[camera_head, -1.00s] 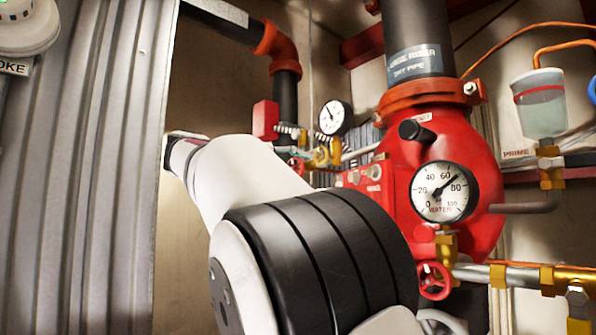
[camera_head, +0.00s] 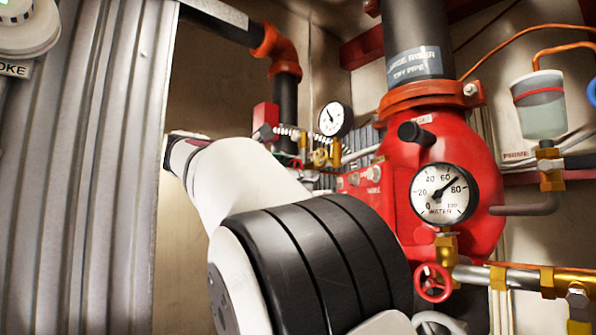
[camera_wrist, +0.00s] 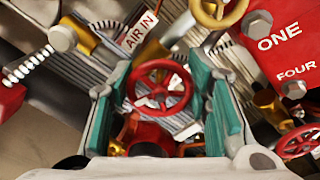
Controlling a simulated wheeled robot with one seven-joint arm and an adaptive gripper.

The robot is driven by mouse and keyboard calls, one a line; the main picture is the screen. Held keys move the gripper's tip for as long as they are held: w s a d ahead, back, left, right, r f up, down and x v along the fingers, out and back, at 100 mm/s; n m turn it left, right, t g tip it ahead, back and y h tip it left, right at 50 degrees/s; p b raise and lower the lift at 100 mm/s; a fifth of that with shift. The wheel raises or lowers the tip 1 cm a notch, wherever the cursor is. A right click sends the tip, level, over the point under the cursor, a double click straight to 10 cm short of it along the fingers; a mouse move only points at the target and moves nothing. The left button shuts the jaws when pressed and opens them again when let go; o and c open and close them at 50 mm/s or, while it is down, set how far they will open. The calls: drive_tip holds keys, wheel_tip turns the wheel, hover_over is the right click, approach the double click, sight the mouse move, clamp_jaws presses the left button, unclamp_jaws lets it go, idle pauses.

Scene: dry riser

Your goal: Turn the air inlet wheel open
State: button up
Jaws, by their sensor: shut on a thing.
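The air inlet wheel (camera_wrist: 161,91) is a small red handwheel with spokes, in the middle of the wrist view, below a white "AIR IN" label (camera_wrist: 138,31). My gripper (camera_wrist: 160,74) has its teal-padded fingers on either side of this wheel, with the rim between the fingertips. It is shut on the wheel. The exact contact spots on the rim are hard to see. In the head view, my white and black arm covers the lower middle and hides much of the area around the wheel and my gripper.
A yellow wheel (camera_wrist: 220,10) and a red "ONE / FOUR" box (camera_wrist: 285,45) are close by at the upper right of the wrist view. Another red wheel (camera_wrist: 298,142) is at lower right. The red riser valve (camera_head: 455,150) carries a water gauge (camera_head: 443,193).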

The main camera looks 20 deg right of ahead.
drive_tip(key=n, duration=0.3)
drive_tip(key=shift+w+n, duration=0.1)
drive_tip(key=shift+n, duration=2)
drive_tip(key=shift+a, duration=0.1)
drive_tip(key=o, duration=1.2)
drive_tip(key=shift+w, duration=0.1)
